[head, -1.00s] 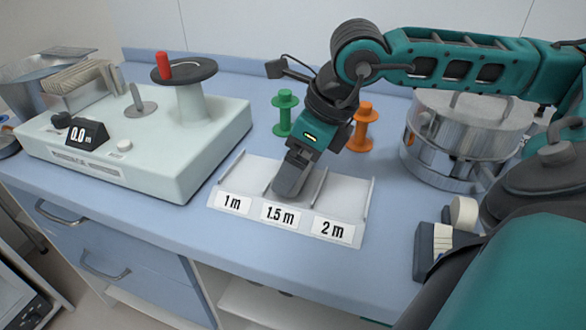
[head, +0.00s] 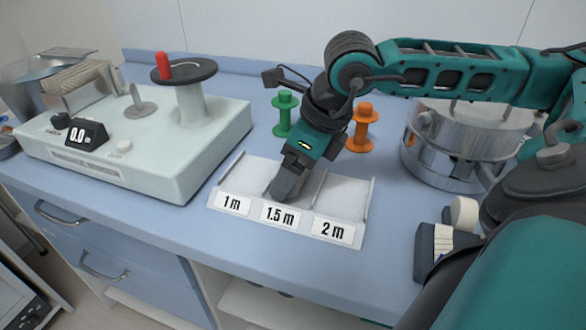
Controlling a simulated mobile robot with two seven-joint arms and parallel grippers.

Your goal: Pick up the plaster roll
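My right gripper (head: 284,190) points down into the middle compartment of the white tray (head: 345,200), above the "1.5 m" label. Its dark fingers overlap in this view, so I cannot tell whether they are open or shut, or whether something is between them. No plaster roll shows clearly in that compartment; the gripper hides part of it. A small cream cylinder (head: 463,214) stands at the right, partly behind my arm; I cannot tell if it is a plaster roll. My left gripper is not in view.
A pale machine (head: 210,140) with a red-knobbed crank wheel and a "0.0 m" display stands at the left. A green spool (head: 285,112) and an orange spool (head: 362,128) stand behind the tray. A steel drum (head: 455,150) is at the right. The "2 m" compartment looks empty.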

